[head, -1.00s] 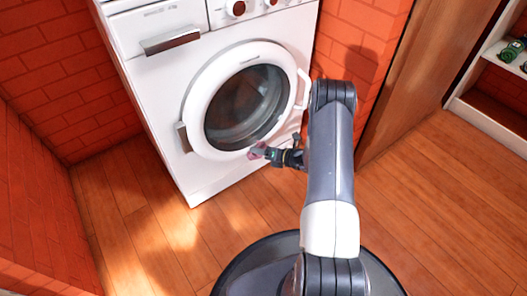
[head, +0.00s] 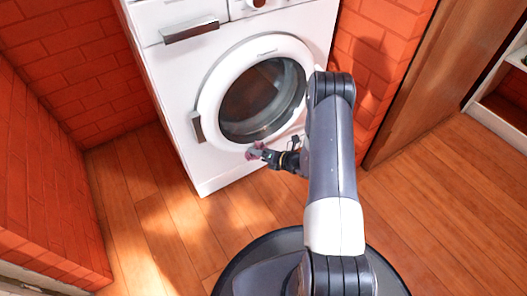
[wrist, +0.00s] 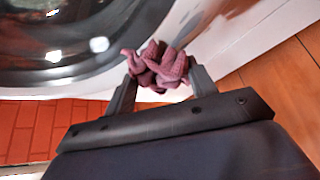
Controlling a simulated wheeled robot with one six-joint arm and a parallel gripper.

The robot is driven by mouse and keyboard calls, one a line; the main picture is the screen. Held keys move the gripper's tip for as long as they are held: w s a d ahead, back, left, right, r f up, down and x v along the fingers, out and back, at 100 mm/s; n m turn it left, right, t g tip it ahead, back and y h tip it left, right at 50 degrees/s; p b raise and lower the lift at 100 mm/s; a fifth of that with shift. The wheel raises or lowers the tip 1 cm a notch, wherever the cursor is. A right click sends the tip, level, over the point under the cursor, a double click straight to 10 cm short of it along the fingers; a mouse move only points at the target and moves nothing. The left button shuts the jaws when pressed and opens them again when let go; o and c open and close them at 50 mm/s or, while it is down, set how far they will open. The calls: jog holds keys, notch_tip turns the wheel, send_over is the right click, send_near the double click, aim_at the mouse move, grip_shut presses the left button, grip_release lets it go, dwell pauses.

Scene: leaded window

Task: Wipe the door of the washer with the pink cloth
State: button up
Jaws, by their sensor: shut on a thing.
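The washer (head: 183,92) is white and stands against the brick wall. Its round door (head: 212,92) has a white ring around dark glass and is shut; the glass (wrist: 50,45) fills the upper left of the wrist view. My gripper (head: 256,152) is at the lower edge of the door ring. It is shut on the crumpled pink cloth (wrist: 158,68), which bunches out between the fingers. The cloth is close to the lower door ring; I cannot tell whether it touches. My arm hides part of the door's right side.
A red brick wall (head: 60,60) stands left of the washer and more brick is on its right. A wooden panel (head: 410,80) and a white shelf (head: 495,125) are at the right. The wooden floor (head: 160,220) in front is clear.

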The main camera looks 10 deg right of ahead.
jog(key=shift+a, duration=0.15)
jog(key=s+d, duration=0.2)
jog(key=s, duration=0.3)
jog(key=shift+s+p, duration=0.3)
jog(key=shift+s, duration=0.05)
jog(key=s, duration=0.1)
jog(key=s+d, duration=0.1)
jog(key=shift+s, duration=0.4)
dwell(0.3)
